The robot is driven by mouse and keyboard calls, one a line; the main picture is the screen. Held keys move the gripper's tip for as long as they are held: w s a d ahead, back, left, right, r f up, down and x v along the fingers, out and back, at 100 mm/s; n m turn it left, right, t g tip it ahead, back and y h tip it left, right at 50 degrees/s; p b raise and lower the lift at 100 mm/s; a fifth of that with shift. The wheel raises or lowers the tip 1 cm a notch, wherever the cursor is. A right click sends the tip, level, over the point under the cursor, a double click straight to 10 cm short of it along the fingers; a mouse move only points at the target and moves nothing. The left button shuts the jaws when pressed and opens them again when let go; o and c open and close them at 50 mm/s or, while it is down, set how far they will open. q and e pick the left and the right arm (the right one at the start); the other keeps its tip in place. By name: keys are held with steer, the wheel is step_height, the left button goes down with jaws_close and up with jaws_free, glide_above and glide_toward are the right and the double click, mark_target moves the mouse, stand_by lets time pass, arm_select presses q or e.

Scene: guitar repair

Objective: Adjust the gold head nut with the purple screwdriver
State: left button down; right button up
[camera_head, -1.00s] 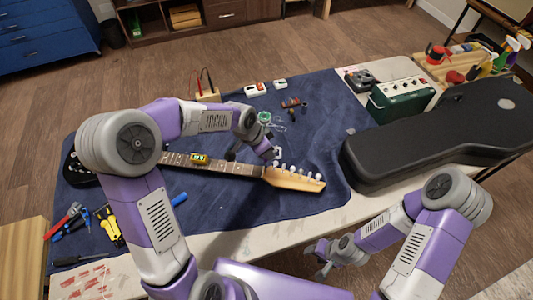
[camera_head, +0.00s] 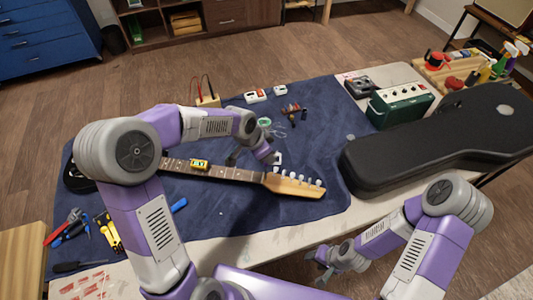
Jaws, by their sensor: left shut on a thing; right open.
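The electric guitar lies across the blue mat, its dark neck (camera_head: 232,173) running right to a light wood headstock (camera_head: 295,186) with several tuners. The gold head nut is too small to make out where neck meets headstock. My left gripper (camera_head: 273,158) is low beside the neck's end, on its far side. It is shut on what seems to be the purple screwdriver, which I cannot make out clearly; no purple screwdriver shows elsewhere. My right gripper (camera_head: 322,264) is open and empty, off the table's front edge. My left arm hides part of the guitar body.
A black guitar case (camera_head: 430,145) and a green amplifier (camera_head: 398,105) stand right. Pliers (camera_head: 72,226) and other tools lie front left. The blue mat (camera_head: 265,220) is clear in front of the neck.

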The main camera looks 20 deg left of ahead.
arm_select(q)
steer(key=shift+r+p, duration=2.1)
steer(key=shift+r, duration=0.9)
arm_select(e)
step_height(320, 180, up, 4)
steer(key=shift+r, duration=0.2)
arm_select(q)
steer(key=shift+f, duration=0.1)
